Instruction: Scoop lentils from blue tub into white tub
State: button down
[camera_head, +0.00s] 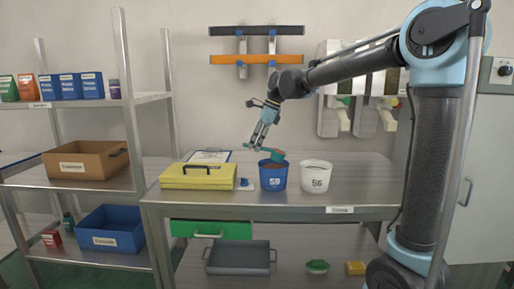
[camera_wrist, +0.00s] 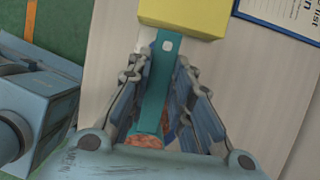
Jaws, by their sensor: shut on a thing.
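My gripper (camera_head: 257,142) hangs over the work table and is shut on the handle of a teal scoop (camera_head: 274,154). In the wrist view the teal handle (camera_wrist: 157,85) runs between the two fingers. The scoop's head is at the mouth of the blue tub (camera_head: 273,180); how deep it sits is hard to tell. Reddish-brown lentils (camera_wrist: 145,141) show near the scoop's lower end in the wrist view, partly hidden by my gripper. The white tub (camera_head: 316,180), marked 56, stands upright just right of the blue tub.
A yellow case (camera_head: 198,177) lies left of the blue tub, with a clipboard (camera_head: 211,156) behind it. The table (camera_head: 365,185) is clear right of the white tub. Wall dispensers (camera_head: 333,110) hang behind.

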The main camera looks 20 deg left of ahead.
jog(key=shift+r, duration=0.15)
jog(key=h, duration=0.1)
jog(key=r+h, duration=0.1)
jog(key=h, duration=0.1)
jog(key=shift+a+r+t, duration=0.1)
jog(key=shift+r+t, duration=0.15)
jog(key=shift+t, duration=0.05)
jog(key=shift+r+h, duration=0.2)
jog(key=shift+h, duration=0.2)
